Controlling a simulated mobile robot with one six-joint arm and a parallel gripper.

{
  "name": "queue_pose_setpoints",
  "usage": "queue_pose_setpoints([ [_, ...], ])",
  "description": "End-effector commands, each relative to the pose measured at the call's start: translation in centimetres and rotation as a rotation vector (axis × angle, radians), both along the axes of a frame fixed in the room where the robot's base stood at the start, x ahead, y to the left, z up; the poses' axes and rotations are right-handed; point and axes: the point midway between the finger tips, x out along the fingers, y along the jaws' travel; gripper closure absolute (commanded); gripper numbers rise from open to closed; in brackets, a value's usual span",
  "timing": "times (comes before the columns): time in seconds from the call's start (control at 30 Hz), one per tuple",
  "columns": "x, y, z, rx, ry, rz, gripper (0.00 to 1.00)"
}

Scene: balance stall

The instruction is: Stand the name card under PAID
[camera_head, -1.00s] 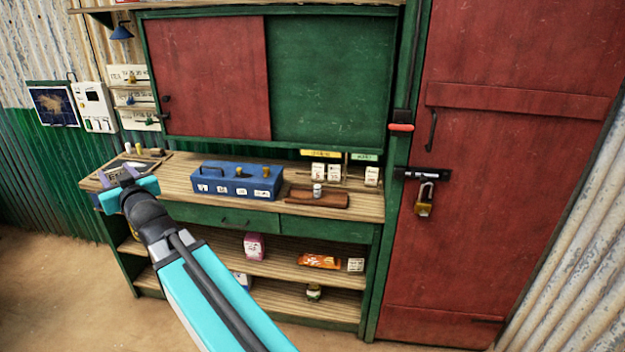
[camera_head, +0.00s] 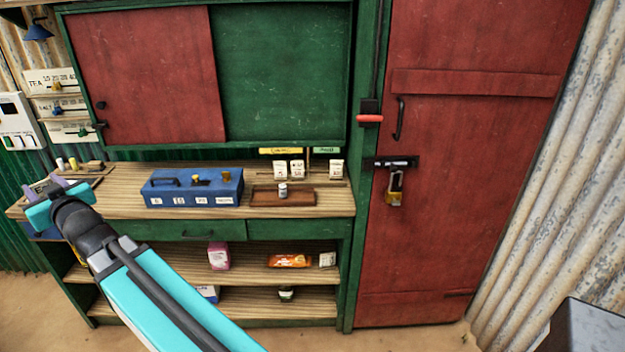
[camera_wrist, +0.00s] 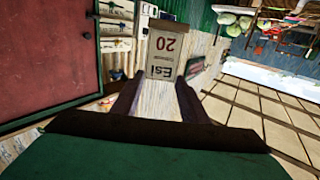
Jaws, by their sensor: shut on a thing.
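My gripper (camera_head: 58,187) is over the left end of the wooden counter, shut on a cream name card. In the wrist view the card (camera_wrist: 164,52) stands out between the fingers, with "Esi" and "20" printed on it, appearing upside down. In the head view the card is hard to make out. Two small signs hang at the back right of the counter: a yellow sign (camera_head: 281,151) and a green sign (camera_head: 327,150). Their lettering is too small to read surely. Two cards (camera_head: 288,169) stand under the yellow sign and one card (camera_head: 336,169) under the green sign.
A blue cash box (camera_head: 193,188) stands mid-counter. A brown tray (camera_head: 268,197) with a small white-topped item (camera_head: 282,190) lies in front of the signs. Above is a sliding-door cupboard (camera_head: 285,75). A red door (camera_head: 460,180) stands at the right.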

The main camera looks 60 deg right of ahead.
Motion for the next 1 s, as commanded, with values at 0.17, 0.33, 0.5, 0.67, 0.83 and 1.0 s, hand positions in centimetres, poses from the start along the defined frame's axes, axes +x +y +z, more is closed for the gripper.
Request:
queue_pose_setpoints([
  [0.17, 0.1, 0.5, 0.0, 0.000, 0.000, 0.005, 0.94],
  [0.33, 0.5, -1.0, -0.2, -0.001, 0.000, -0.016, 0.94],
  [0.5, 1.3, -5.5, -0.7, -0.001, 0.000, -0.075, 0.94],
  [0.67, 2.0, -11.7, -1.4, 0.000, -0.002, -0.153, 0.94],
  [0.83, 2.0, -18.8, -2.2, 0.000, -0.005, -0.240, 0.94],
  [1.0, 1.5, -25.8, -3.2, -0.001, -0.006, -0.323, 0.94],
])
